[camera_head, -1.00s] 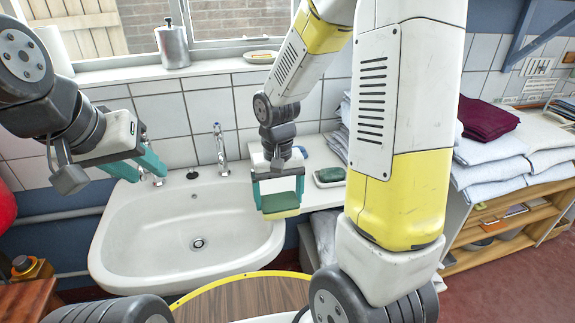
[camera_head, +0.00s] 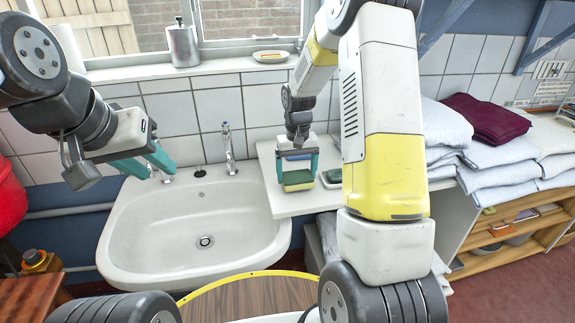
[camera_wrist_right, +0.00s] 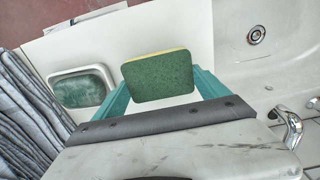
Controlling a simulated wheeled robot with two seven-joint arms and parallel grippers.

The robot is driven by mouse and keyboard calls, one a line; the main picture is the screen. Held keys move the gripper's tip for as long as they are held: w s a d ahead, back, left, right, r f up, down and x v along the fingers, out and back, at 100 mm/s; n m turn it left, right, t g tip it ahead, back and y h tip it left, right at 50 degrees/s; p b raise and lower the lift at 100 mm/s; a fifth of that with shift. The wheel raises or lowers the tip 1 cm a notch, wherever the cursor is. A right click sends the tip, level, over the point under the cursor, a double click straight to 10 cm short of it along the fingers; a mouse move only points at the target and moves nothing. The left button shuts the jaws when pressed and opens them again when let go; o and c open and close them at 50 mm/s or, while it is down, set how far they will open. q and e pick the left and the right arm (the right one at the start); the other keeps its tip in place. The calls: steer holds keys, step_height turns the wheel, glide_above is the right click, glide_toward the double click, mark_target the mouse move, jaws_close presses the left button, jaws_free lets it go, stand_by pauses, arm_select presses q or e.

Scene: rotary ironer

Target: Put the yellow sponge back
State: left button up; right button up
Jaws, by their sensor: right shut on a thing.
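The yellow sponge (camera_head: 297,182) has a green scouring side. My right gripper (camera_head: 298,172) is shut on it and holds it over the white counter (camera_head: 290,205) just right of the sink. In the right wrist view the sponge (camera_wrist_right: 160,75) shows its green side between the teal fingers, with a thin yellow edge. I cannot tell whether it touches the counter. My left gripper (camera_head: 150,165) is empty over the left back of the sink, its teal fingers apart.
A pale dish with a green pad (camera_wrist_right: 82,88) lies on the counter beside the sponge. The white sink (camera_head: 195,225) has a tap (camera_head: 229,150). Folded towels (camera_head: 490,150) are stacked at the right. A small dish (camera_head: 270,56) and a metal dispenser (camera_head: 184,45) stand on the windowsill.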

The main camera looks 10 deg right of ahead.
mark_target(297, 176)
steer(key=shift+f, duration=0.6)
steer(key=shift+f, duration=0.1)
steer(key=o, duration=1.5)
steer(key=shift+c, duration=0.2)
steer(key=s+r+t, duration=0.1)
steer(key=s+r, duration=0.1)
steer(key=r, duration=0.7)
steer(key=s+r+t, duration=0.1)
steer(key=s+r, duration=0.2)
steer(key=r, duration=0.6)
steer(key=s+a+r+t+y, duration=0.1)
steer(key=s+r+t, duration=0.1)
steer(key=s, duration=0.8)
steer(key=s+a+r+t+y, duration=0.1)
steer(key=s+r+t, duration=0.1)
steer(key=s+r, duration=0.3)
steer(key=s, duration=0.4)
steer(key=shift+s, duration=0.4)
